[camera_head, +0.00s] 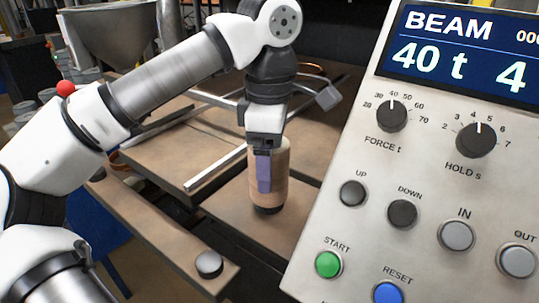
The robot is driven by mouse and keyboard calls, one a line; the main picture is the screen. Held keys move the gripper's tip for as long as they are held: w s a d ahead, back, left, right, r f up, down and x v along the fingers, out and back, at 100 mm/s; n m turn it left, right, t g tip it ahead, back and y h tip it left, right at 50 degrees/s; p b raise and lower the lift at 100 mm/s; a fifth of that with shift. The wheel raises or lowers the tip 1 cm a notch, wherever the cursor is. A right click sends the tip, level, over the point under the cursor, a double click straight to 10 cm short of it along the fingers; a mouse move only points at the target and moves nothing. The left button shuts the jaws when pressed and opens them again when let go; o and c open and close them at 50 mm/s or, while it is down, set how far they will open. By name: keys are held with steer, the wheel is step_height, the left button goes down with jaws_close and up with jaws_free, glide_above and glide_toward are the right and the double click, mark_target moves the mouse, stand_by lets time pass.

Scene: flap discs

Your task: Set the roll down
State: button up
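The roll (283,185) is a tan upright cylinder with a dark lower end, in the middle of the head view. My gripper (264,187) is at the roll, pointing down from above. One purple-grey finger lies against the roll's near side; the other finger is hidden behind it. The gripper looks closed around the roll, with the roll between its fingers. The roll's dark lower end is at or just above the brown table surface (225,215); I cannot tell whether it touches.
A large control panel (430,185) with a screen, knobs and buttons fills the right side. Metal bars (215,165) lie on the brown surface left of the roll. A grey hopper (110,35) stands at the back left. A dark round knob (209,264) is in front.

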steer(key=shift+r, duration=0.1)
step_height(320, 180, up, 12)
steer(key=shift+r+p, duration=0.1)
steer(key=shift+p, duration=0.95)
stand_by(1.0)
